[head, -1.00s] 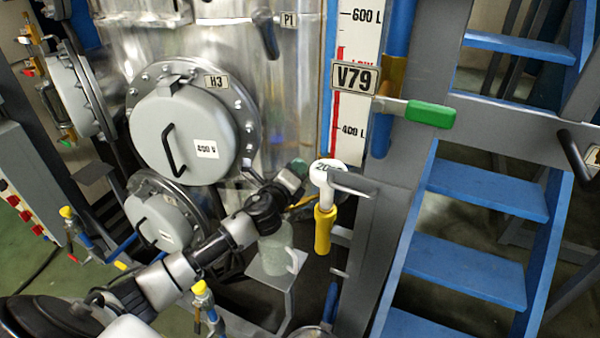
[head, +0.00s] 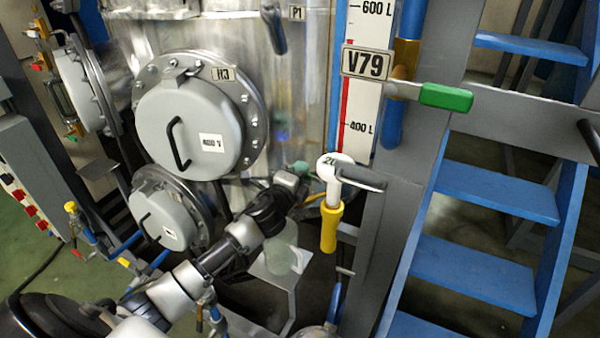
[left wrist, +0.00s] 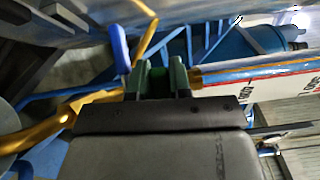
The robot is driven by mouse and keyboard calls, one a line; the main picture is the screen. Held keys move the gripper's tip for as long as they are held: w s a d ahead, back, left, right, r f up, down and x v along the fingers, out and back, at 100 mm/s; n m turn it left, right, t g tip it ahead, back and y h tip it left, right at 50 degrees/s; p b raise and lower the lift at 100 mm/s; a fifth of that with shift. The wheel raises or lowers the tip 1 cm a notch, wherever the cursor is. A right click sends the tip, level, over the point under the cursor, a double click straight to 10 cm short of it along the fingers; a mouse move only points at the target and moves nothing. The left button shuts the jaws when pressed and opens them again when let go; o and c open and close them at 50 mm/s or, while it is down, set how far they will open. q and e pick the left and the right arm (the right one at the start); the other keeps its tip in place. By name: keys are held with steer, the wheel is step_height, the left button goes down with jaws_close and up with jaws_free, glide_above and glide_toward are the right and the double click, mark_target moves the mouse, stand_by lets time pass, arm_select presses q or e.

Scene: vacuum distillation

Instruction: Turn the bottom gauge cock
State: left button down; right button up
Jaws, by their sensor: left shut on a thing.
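My left gripper (head: 303,171) reaches in from the left, low beside the foot of the white level scale (head: 360,100). In the left wrist view my left gripper (left wrist: 156,78) is shut on a green handle (left wrist: 157,72), which I take to be the bottom gauge cock. Only a small part of the handle shows between the fingers, and the cock's body is mostly hidden in the head view. A yellow-brown pipe (head: 313,197) runs close by the gripper. Higher up, another cock with a green handle (head: 446,97) sticks out sideways. My right gripper is not in view.
A white-topped fitting (head: 334,166) with a yellow sleeve (head: 331,228) stands close right of the gripper. A grey post (head: 385,240) and blue stairs (head: 485,190) are further right. The steel vessel (head: 295,100) with round hatches (head: 190,128) is behind. A blue handle (left wrist: 121,46) is nearby.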

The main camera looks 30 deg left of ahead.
arm_select(q)
steer(key=c, duration=1)
jaws_free()
steer(key=shift+c, duration=0.2)
steer(key=shift+f, duration=0.1)
